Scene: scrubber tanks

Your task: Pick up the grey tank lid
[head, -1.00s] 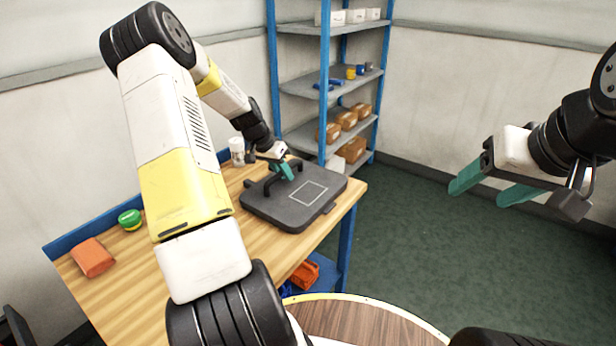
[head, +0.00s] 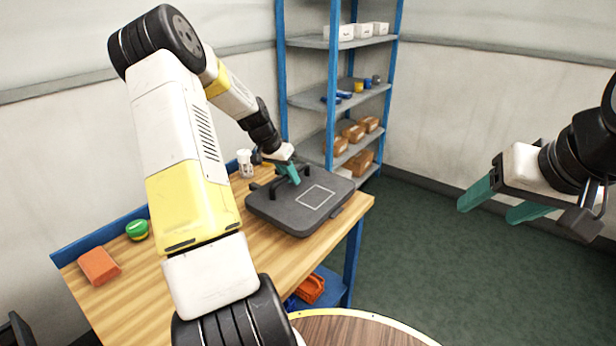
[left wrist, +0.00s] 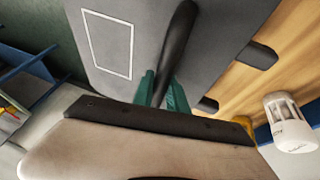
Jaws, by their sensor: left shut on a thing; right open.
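The grey tank lid (head: 287,217) is a dark flat slab with rounded corners, black handles and a pale square outline on top. It is over the right end of the wooden workbench (head: 240,270) and appears slightly above its top. My left gripper (head: 293,178) reaches down to the lid and is shut on its black bar handle. In the left wrist view the green fingers (left wrist: 163,90) sit on both sides of the handle (left wrist: 177,50). My right gripper (head: 500,205) is open and empty, out over the floor at the right.
A white container (head: 245,163) stands behind the lid. A green-topped tin (head: 137,230) and an orange block (head: 99,266) are at the bench's left. Blue-framed shelves (head: 335,100) stand behind. A round wooden top (head: 355,328) is in front. Green floor at the right is clear.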

